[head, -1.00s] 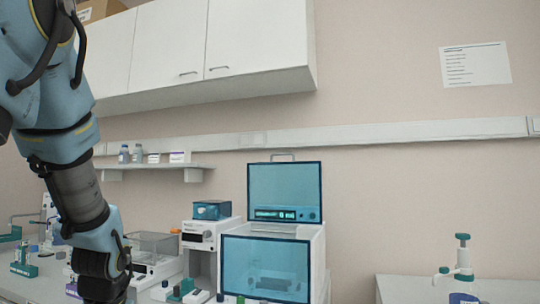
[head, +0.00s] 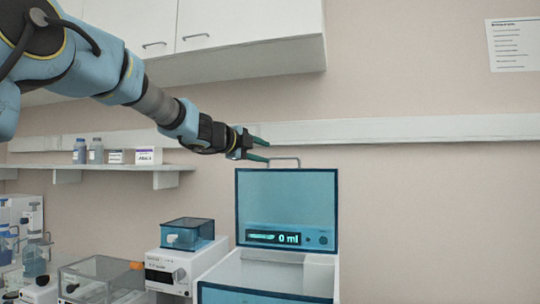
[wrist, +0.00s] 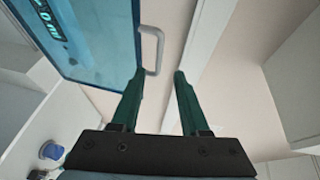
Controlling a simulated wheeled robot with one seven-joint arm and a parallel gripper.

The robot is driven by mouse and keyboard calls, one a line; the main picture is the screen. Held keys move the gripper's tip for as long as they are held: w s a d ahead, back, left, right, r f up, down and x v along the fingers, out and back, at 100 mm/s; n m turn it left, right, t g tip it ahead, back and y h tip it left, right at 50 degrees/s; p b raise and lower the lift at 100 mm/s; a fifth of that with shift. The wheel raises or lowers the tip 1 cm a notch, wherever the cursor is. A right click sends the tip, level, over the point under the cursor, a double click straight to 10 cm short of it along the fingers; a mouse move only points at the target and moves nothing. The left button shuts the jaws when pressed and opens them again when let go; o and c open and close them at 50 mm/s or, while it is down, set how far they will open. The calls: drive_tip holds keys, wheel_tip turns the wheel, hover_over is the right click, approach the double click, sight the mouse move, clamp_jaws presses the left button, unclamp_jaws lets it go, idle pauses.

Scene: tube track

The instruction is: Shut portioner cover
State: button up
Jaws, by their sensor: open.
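The portioner (head: 270,272) is a white box with a blue-tinted front. Its blue see-through cover (head: 286,205) stands upright at the back, with "0 ml" showing through it in the head view. A pale bar handle (head: 298,160) sits on the cover's top edge. My gripper (head: 269,150) is at the upper left of the cover, its green fingers apart and close to the handle. In the wrist view the cover (wrist: 90,35) fills the upper left. The handle (wrist: 158,50) lies just ahead of the gap between my open fingertips (wrist: 159,73), not clearly between them.
A white device with a blue box (head: 187,234) on top stands left of the portioner. A clear-lidded unit (head: 100,278) is further left. A shelf with bottles (head: 88,150) and wall cabinets (head: 250,35) are behind and above. The wall right of the cover is clear.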

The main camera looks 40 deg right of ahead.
sight(281, 157)
drive_tip(key=shift+p+x, duration=2)
drive_tip(key=shift+x, duration=3.2)
drive_tip(key=shift+f, duration=0.1)
clamp_jaws()
drive_tip(key=shift+a, duration=0.1)
